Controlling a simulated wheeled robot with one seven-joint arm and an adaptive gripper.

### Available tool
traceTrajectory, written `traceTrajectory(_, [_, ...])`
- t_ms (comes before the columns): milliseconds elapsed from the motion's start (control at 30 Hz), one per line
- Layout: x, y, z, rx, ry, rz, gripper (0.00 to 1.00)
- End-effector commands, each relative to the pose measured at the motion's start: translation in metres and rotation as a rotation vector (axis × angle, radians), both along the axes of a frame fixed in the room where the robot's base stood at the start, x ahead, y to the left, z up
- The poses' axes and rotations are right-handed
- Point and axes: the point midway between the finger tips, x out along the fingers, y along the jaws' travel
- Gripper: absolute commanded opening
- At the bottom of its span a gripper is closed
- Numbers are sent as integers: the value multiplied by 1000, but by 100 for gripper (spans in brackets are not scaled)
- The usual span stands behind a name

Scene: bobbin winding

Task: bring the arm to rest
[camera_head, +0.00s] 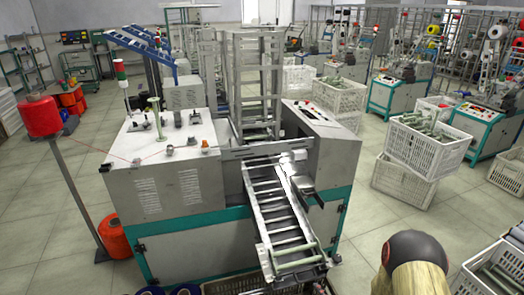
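My gripper is not in view, so I cannot see its fingers or whether it holds anything. A rounded dark cap on a tan body shows at the lower right edge; it looks like a part of my own arm, held up in front of the floor. The winding machine (190,180) stands in front of me, grey with a teal band. Its sloping chute (278,207) runs down toward me, with a pale green bobbin (297,252) lying across its lower end.
White crates (405,178) with green bobbins are stacked at the right, and another crate (495,268) is at the lower right. A red thread cone (41,117) stands on a pole at the left. Open tiled floor (365,235) lies between the machine and the right-hand crates.

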Motion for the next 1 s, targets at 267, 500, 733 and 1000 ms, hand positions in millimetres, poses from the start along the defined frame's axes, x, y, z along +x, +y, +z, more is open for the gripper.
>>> traceTrajectory(267, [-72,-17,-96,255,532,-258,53])
traceTrajectory(500, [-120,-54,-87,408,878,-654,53])
traceTrajectory(733, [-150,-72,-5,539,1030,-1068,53])
traceTrajectory(1000, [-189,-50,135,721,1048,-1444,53])
